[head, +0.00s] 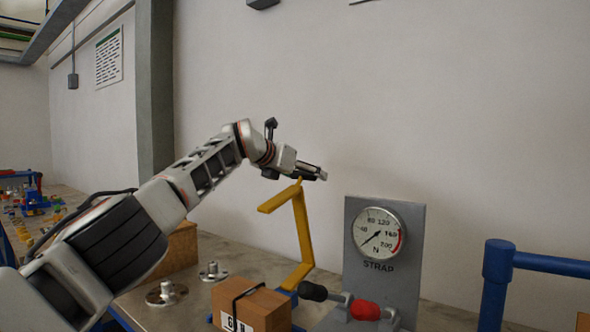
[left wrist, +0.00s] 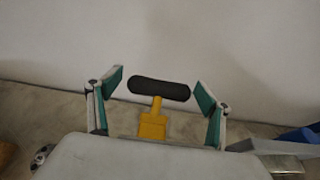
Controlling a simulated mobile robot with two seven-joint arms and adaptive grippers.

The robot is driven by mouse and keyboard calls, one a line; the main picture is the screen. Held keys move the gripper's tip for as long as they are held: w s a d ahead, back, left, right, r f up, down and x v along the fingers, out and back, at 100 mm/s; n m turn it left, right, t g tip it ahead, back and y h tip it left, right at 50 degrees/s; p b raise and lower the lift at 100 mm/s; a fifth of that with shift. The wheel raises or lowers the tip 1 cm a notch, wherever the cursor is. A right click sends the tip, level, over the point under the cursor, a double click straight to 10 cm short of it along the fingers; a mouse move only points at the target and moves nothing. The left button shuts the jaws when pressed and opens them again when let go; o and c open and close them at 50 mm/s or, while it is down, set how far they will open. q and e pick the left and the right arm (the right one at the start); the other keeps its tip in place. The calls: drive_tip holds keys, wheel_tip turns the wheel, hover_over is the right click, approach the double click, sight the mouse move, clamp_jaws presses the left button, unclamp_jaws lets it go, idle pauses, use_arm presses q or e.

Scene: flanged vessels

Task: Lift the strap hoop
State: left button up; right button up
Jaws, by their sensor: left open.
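A yellow bent bar (head: 303,228) rises from a blue foot beside the gauge panel and folds over at its top. A thin black strap (head: 248,291) crosses the top of a brown box (head: 266,309). I cannot tell for certain which of these is the strap hoop. My left gripper (head: 318,174) is at the top of the yellow bar, pointing right. In the left wrist view its open fingers (left wrist: 158,94) stand either side of a black crossbar grip (left wrist: 158,88) on a yellow stem (left wrist: 154,122), apart from it. My right gripper is not in view.
A grey panel (head: 355,215) holds a round dial (head: 380,233) above the word STRAP. A black grip (head: 312,291) and a red grip (head: 365,309) stand before it. Metal flanges (head: 166,292) lie on the bench. A blue rail (head: 497,275) stands at right.

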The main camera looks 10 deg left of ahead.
use_arm(q)
drive_tip(key=shift+s+a+r, duration=0.3)
drive_tip(key=shift+a+r, duration=0.05)
drive_tip(key=shift+r, duration=0.15)
drive_tip(key=shift+s+a+f, duration=0.1)
drive_tip(key=shift+s+a, duration=0.05)
drive_tip(key=shift+s, duration=0.7)
drive_tip(key=v, duration=0.9)
drive_tip(key=shift+r, duration=0.25)
drive_tip(key=shift+s+a, duration=0.1)
drive_tip(key=shift+s, duration=0.1)
